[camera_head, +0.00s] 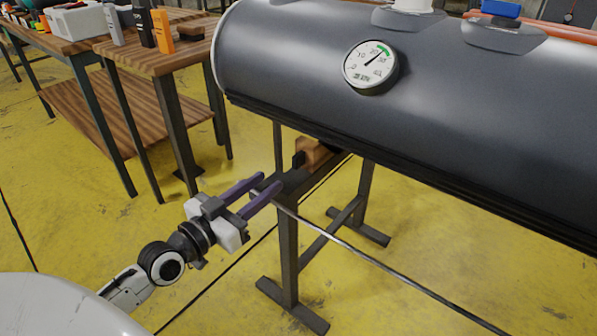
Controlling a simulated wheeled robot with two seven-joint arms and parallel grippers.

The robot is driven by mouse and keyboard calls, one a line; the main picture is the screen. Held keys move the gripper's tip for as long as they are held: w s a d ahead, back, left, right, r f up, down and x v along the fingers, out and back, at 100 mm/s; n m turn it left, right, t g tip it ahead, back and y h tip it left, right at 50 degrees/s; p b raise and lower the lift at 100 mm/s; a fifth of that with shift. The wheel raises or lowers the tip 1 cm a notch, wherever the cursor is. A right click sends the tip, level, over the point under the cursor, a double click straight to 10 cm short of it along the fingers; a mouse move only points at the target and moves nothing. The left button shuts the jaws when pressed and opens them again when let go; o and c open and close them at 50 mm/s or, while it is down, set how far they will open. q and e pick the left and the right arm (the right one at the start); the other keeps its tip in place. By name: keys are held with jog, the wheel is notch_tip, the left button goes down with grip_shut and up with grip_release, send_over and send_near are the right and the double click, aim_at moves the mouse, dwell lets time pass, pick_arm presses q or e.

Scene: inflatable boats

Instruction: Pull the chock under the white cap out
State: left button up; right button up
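The white cap (412,5) sits on top of the dark grey boat tube (460,90), at the upper edge of the view. Below the tube, a brown wooden chock (314,152) shows on the dark metal stand (288,240), close under the tube; much of it is hidden by the tube. My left gripper (268,183) has two purple fingers, spread apart. Its fingertips are at the near end of the stand's top bar, short of the chock in the picture. I see nothing held between them. My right gripper is out of view.
A blue cap (501,8) is further right on the tube, and a round gauge (370,67) is on its side. A thin rod (390,270) runs down right from the stand. Wooden tables (155,60) stand at the left. The yellow floor (120,230) between is clear.

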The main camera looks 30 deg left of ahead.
aim_at(294, 162)
pick_arm(q)
jog(key=w, duration=0.3)
jog(key=w+b, duration=0.1)
jog(key=w, duration=0.6)
jog(key=shift+d, duration=0.4)
jog(key=shift+s, duration=0.1)
grip_shut()
